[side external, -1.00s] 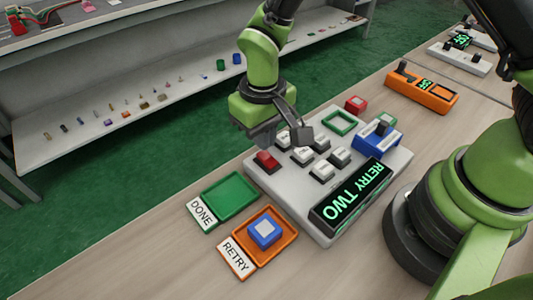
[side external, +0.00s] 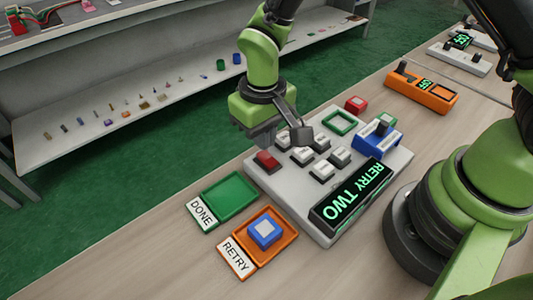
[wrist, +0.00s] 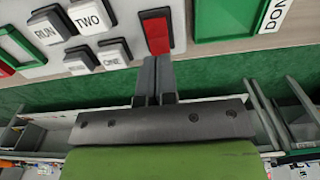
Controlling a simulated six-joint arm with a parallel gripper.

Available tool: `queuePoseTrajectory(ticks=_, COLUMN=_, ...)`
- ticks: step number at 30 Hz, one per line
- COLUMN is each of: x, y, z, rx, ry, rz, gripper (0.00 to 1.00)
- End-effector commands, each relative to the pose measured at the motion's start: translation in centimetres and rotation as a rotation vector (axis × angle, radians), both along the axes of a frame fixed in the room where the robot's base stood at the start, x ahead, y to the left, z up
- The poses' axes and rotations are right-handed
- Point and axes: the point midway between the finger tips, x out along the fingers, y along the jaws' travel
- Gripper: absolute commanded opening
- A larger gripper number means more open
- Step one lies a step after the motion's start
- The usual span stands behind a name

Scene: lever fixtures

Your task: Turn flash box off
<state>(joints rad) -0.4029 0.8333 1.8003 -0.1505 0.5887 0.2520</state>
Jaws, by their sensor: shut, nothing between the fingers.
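A grey box (side external: 388,188) on the bench carries several white keys, a red rocker switch (side external: 266,161) and a lit green display (side external: 350,196) reading RETRY TWO. No label reading flash box can be made out. My gripper (side external: 271,138) is shut and empty, pointing down over the box's far left edge, just behind the red switch. In the wrist view the closed fingers (wrist: 157,70) end right at the lower edge of the red switch (wrist: 156,33). I cannot tell whether they touch it.
A green DONE tray (side external: 232,193) is empty; an orange RETRY tray (side external: 289,242) holds a blue block (side external: 264,231). An orange lever box (side external: 422,92) stands farther back.

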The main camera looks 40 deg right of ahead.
Motion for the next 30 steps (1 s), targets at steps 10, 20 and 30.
queuePoseTrajectory(ticks=10, x=0.0, y=0.0, z=0.0, rx=0.0, ry=0.0, rz=0.0, gripper=0.0)
queuePoseTrajectory(ticks=20, x=0.0, y=0.0, z=-0.5, rx=0.0, ry=0.001, rz=-0.001, gripper=0.0)
queuePoseTrajectory(ticks=30, x=0.0, y=0.0, z=-1.0, rx=0.0, ry=0.0, rz=0.0, gripper=0.0)
